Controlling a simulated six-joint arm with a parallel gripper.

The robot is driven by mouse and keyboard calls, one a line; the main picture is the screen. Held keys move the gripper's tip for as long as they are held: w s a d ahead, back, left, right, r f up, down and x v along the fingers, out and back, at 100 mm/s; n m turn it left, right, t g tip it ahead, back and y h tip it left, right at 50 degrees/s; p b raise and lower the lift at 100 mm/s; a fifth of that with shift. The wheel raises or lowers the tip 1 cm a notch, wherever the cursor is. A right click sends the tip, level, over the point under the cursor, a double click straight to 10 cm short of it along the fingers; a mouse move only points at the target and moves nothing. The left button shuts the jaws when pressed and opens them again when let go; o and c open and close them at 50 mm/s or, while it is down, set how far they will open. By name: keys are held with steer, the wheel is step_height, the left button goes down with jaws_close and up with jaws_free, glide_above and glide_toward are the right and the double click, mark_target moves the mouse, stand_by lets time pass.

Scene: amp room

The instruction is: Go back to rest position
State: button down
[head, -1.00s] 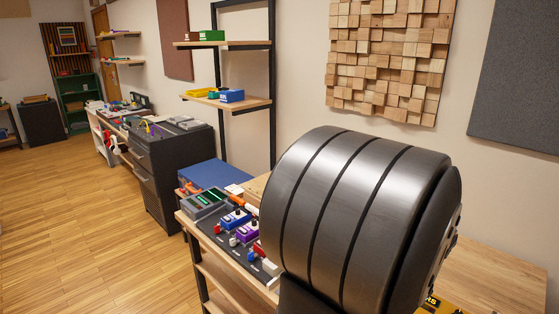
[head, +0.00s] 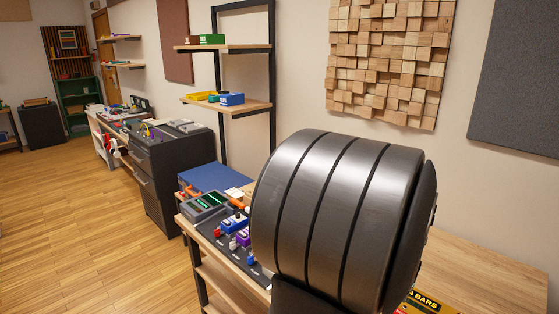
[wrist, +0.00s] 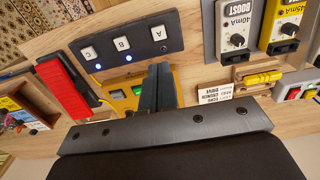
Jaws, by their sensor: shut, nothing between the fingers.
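My gripper (wrist: 157,88) shows in the wrist view with its dark fingers together and nothing between them. It is over a wooden surface with pedals, just below a black switch box (wrist: 122,45) in the picture. The box has white buttons marked A, B and C and lit blue lights. The fingertips look apart from it, but the exact gap is unclear. In the head view a large dark grey joint of my arm fills the lower middle, and the gripper is hidden.
In the head view a bench with a grey pedal (head: 204,205) and blue pedal (head: 234,221) stands left of my arm. Wooden floor (head: 75,220) is clear.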

steer(key=shift+s+a+r+m+t+y, duration=0.15)
steer(key=shift+a+r+m+t+y, duration=0.1)
steer(key=shift+r+m+y, duration=0.3)
steer(key=shift+s+a+r+m+t+y, duration=0.15)
steer(key=shift+a+r+m+t+y, duration=0.15)
steer(key=shift+r, duration=0.35)
steer(key=c, duration=2.1)
jaws_free()
